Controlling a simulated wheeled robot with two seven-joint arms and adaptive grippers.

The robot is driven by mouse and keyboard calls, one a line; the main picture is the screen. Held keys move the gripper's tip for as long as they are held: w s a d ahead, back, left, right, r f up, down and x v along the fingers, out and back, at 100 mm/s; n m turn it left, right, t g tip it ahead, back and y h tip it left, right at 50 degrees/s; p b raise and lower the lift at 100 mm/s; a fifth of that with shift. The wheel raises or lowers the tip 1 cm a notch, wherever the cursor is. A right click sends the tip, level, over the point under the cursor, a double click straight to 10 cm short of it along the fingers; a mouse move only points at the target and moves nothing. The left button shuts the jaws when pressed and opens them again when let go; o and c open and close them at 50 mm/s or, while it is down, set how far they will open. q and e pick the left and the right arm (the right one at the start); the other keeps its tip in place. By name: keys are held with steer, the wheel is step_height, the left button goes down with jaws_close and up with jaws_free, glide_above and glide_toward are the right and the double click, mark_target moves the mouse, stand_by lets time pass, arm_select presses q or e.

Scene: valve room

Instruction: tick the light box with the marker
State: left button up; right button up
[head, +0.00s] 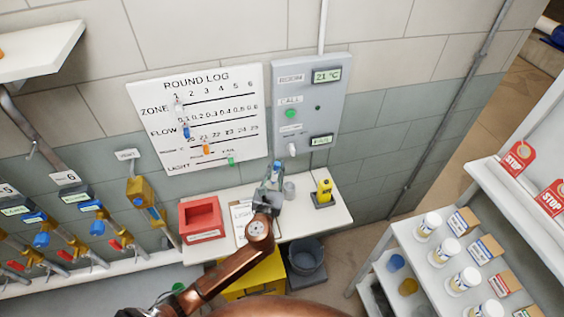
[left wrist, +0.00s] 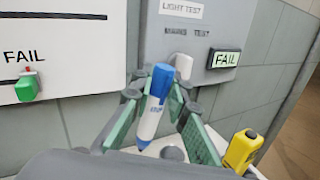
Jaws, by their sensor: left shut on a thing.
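My left gripper (head: 274,182) is shut on a white marker with a blue top, and it shows clearly between the green fingers in the left wrist view (left wrist: 155,102). The marker stands nearly upright, blue end up, in front of the wall below the grey panel (head: 337,83). A clipboard with a white sheet (head: 238,212) lies on the desk, beside and partly behind my left arm. Its print includes the word LIGHT, but the arm hides much of it and I cannot make out a tick box. My right gripper is not in view.
A ROUND LOG board (head: 222,87) hangs above. A lit FAIL display (left wrist: 224,59) is on the panel. A grey bin (head: 306,257) stands below the desk.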

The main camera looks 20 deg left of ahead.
mark_target(272, 182)
arm_select(q)
steer(key=shift+m, duration=0.8)
steer(key=s+f+b, duration=0.1)
steer(key=f, duration=0.1)
steer(key=s+a+f+b, duration=0.1)
steer(key=s+f, duration=0.1)
steer(key=f, duration=0.1)
steer(key=s+f+b, duration=0.1)
steer(key=f+b, duration=0.1)
steer(key=f, duration=0.1)
steer(key=shift+s+a, duration=0.15)
steer(key=shift+s, duration=0.2)
step_height(272, 182, down, 4)
steer(key=b, duration=0.4)
steer(key=shift+r, duration=0.15)
steer(key=shift+f+b, duration=0.65)
steer(key=shift+f, duration=0.05)
steer(key=shift+s+d+p, duration=0.15)
steer(key=shift+d+p, duration=0.2)
steer(key=shift+d, duration=0.2)
steer(key=shift+a, duration=0.35)
